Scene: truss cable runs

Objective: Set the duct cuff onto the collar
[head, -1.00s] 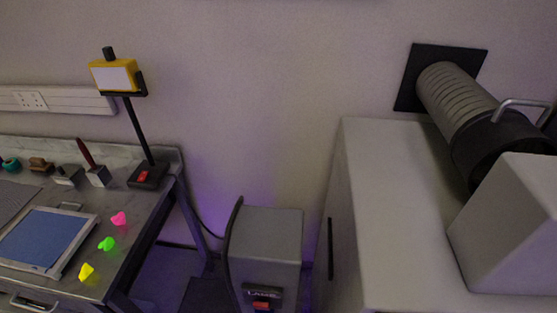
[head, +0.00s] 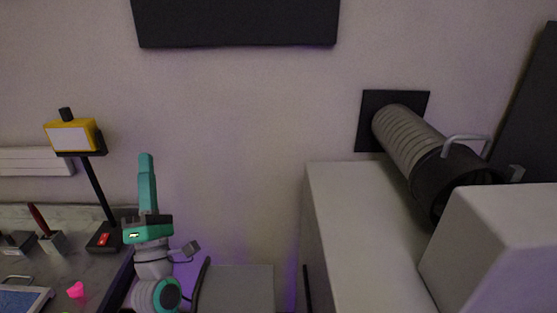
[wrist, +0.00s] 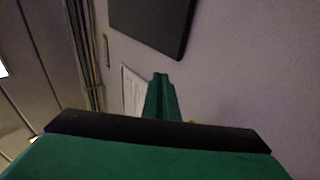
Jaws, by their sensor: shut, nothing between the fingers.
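The duct cuff (head: 450,180) is a dark, wide ring at the near end of a ribbed grey duct (head: 405,135). A light grey bar handle (head: 466,138) stands on its top. The cuff hangs above the white cabinet, just behind a grey box, which hides part of its lower edge. I cannot make out the collar. My gripper (head: 146,160) is teal, points up and is shut and empty, well left of the cuff. In the wrist view my shut fingers (wrist: 161,90) point toward the wall.
A white cabinet (head: 350,200) carries the grey box (head: 500,240). A workbench (head: 75,270) with a yellow lamp (head: 70,135) stands at left. A dark panel (head: 237,22) hangs high on the wall. The wall space between gripper and duct is clear.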

